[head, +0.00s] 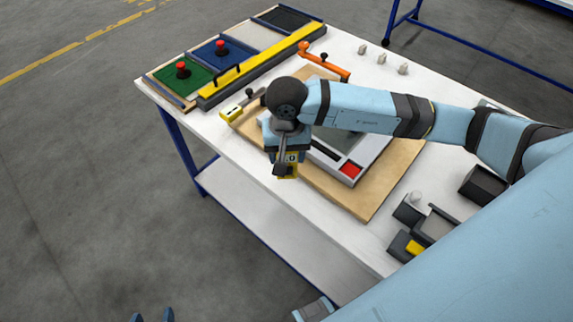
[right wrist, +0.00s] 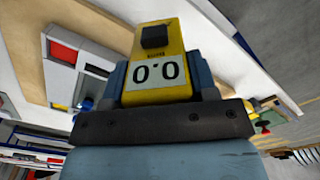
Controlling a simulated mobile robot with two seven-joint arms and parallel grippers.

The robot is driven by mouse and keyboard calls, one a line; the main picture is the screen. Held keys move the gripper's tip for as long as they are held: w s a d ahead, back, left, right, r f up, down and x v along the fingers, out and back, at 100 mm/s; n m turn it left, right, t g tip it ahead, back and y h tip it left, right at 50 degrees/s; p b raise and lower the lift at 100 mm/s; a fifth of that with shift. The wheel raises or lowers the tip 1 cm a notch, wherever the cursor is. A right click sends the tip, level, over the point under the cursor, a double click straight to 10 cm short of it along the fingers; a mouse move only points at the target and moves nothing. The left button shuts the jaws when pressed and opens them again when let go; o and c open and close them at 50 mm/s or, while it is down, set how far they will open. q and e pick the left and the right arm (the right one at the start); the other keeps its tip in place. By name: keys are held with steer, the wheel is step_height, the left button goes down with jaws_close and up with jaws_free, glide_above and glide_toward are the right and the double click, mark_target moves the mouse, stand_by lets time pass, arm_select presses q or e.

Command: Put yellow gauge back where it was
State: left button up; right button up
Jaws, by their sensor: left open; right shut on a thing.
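The yellow gauge (head: 290,171) is held in my right gripper (head: 287,158), above the table's near-left edge in the head view. My left gripper (head: 152,316) is open and empty at the bottom edge of the head view, over the floor. The place where the gauge was cannot be told for certain.
A wooden board (head: 375,200) carries a grey frame with a red square (head: 350,170). A long yellow bar (head: 262,68) and coloured trays (head: 186,84) are at the back left. Dark holders (head: 412,209) stand at the right.

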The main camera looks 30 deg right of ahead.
step_height(320, 180, down, 6)
steer(key=shift+r, duration=0.2)
steer(key=shift+f, duration=0.2)
steer(key=o, duration=1.1)
